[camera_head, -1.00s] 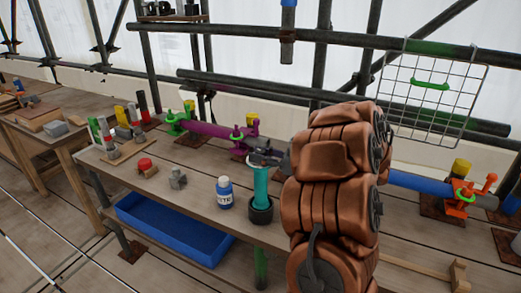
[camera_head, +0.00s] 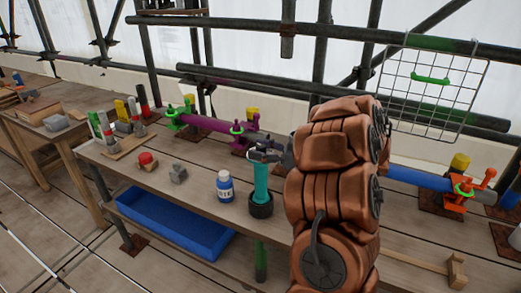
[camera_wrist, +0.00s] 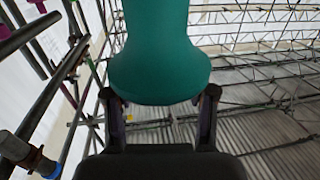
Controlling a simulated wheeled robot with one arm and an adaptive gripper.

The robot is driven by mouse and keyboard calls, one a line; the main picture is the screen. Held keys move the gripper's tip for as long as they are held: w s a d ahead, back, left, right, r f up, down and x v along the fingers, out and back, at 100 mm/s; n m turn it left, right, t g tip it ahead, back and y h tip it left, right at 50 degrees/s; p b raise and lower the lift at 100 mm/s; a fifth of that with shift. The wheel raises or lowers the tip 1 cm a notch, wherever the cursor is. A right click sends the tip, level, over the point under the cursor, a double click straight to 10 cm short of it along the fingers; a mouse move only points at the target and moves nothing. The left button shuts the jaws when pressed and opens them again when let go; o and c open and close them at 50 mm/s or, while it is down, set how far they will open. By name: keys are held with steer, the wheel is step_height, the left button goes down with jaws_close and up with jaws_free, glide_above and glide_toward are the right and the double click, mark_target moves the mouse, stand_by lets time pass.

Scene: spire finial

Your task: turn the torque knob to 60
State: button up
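A teal tool (camera_head: 261,184) stands upright near the front edge of the bench, with a wide black knob-like end (camera_head: 261,206) at its bottom. I cannot tell whether that end touches the bench, and no scale or number is readable. My gripper (camera_head: 265,154) is at the tool's top. In the wrist view the flared teal end (camera_wrist: 158,75) fills the space between the fingers of my gripper (camera_wrist: 160,99), which appear to touch it on both sides. The black end is out of sight there.
A white bottle with a blue label (camera_head: 225,187) stands close left of the tool. A blue bin (camera_head: 175,226) is below. A purple pipe (camera_head: 210,125) runs behind.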

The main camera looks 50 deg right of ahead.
steer(key=shift+s+d, duration=0.1)
steer(key=v, duration=1.1)
steer(key=shift+s, duration=0.35)
steer(key=shift+d, duration=0.1)
stand_by(0.3)
